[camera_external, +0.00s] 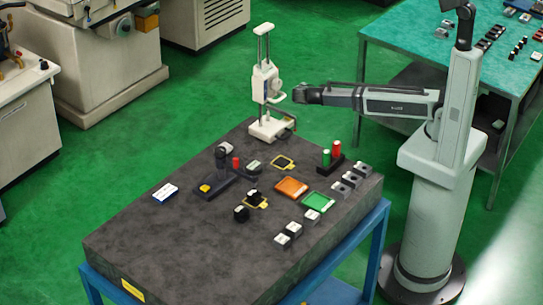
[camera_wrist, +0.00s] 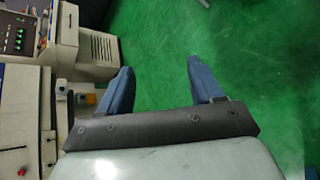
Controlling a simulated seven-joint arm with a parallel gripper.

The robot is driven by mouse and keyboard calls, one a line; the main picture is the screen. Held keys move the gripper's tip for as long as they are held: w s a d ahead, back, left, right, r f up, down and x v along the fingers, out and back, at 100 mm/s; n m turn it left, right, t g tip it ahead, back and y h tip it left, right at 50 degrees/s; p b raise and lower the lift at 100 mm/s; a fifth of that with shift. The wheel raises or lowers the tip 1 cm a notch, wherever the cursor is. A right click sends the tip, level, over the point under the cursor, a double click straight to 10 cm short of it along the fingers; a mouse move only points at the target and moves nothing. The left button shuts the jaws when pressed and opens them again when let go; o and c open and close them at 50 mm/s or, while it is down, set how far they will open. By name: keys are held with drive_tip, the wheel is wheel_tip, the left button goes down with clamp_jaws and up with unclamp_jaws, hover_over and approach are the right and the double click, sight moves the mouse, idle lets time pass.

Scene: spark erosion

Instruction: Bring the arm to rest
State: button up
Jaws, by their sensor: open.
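My gripper (camera_wrist: 160,66) is open in the wrist view, its two blue-grey fingers spread apart. Only green floor shows between them, and nothing is held. In the external view my arm stretches level to the left from its column. Its dark wrist (camera_external: 307,95) is above the far end of the stone table (camera_external: 130,240), close to the white height gauge (camera_external: 264,85) in the picture. I cannot tell the gap between them, and the fingers are hard to make out there.
On the table lie an orange tray (camera_external: 291,187), a green tray (camera_external: 318,201), a blue-and-white card (camera_external: 165,191) and several small blocks. A red and a green cylinder (camera_external: 326,158) stand in a black holder. A teal bench (camera_external: 400,35) is at the back right.

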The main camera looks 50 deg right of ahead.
drive_tip(key=s+d+f+m+g+y, duration=0.2)
drive_tip(key=s+d+f+g, duration=0.1)
drive_tip(key=s+f, duration=0.85)
drive_tip(key=s+d+f+m+g+y, duration=0.35)
drive_tip(key=s+f, duration=0.55)
drive_tip(key=f, duration=0.6)
drive_tip(key=s+a+f+m+g+y, duration=0.1)
drive_tip(key=s+f, duration=0.4)
drive_tip(key=s, duration=0.7)
drive_tip(key=s+a+f+m+g+y, duration=0.1)
drive_tip(key=s+f+m+g+y, duration=0.3)
drive_tip(key=s, duration=0.8)
wheel_tip(320, 180, down, 2)
drive_tip(key=shift+s+f+m, duration=0.15)
drive_tip(key=shift+s+m, duration=0.15)
drive_tip(key=shift+m, duration=0.65)
drive_tip(key=shift+y, duration=0.25)
